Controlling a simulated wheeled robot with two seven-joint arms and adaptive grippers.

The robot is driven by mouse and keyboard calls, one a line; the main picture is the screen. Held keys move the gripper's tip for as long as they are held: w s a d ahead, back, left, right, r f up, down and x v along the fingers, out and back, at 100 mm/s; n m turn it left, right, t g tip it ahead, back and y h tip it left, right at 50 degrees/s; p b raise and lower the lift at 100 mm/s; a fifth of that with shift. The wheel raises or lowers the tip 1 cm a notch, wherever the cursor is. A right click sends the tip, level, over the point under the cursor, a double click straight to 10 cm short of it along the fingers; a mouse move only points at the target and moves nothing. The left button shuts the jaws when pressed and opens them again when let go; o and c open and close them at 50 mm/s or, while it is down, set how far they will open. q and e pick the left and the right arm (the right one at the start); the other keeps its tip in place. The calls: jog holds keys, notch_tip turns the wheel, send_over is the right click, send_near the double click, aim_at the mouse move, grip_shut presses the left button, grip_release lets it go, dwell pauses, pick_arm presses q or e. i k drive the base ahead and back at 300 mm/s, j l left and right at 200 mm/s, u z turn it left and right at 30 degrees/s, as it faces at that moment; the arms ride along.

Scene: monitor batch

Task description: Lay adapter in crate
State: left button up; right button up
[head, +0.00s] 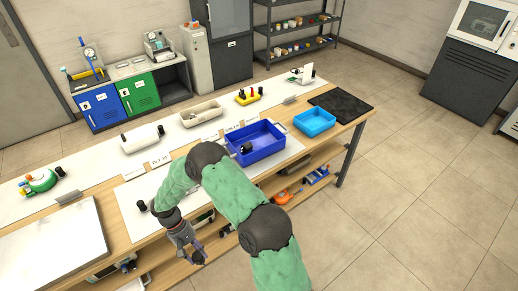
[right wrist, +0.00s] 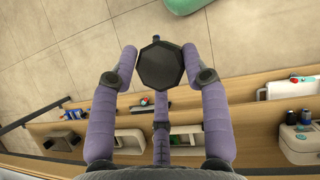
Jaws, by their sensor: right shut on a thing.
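My right gripper (right wrist: 161,70) has its purple-grey fingers shut around a black octagonal piece, which looks like the adapter (right wrist: 161,66). In the head view my right gripper (head: 192,250) hangs past the near edge of the workbench, left of and nearer than the crate. The adapter (head: 198,258) shows there only as a small dark shape at the fingertips. The dark blue crate (head: 266,155) stands on the bench and has a dark object (head: 246,147) inside. My left gripper is not in view.
A light blue tray (head: 314,122) stands right of the crate, with a black mat (head: 341,104) behind it. Several items line the bench's far side, including a cream bin (head: 201,113). Lower shelves (head: 290,185) under the bench hold things. The floor at the right is clear.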

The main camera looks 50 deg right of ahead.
aim_at(264, 142)
jog(key=l+u, duration=0.1)
jog(key=l, duration=0.4)
jog(key=k+l+u, duration=0.1)
jog(key=l, duration=0.35)
jog(key=k+l, duration=0.1)
jog(key=l, duration=0.35)
jog(key=k+l+u, duration=0.15)
jog(key=l, duration=0.35)
jog(key=i, duration=0.05)
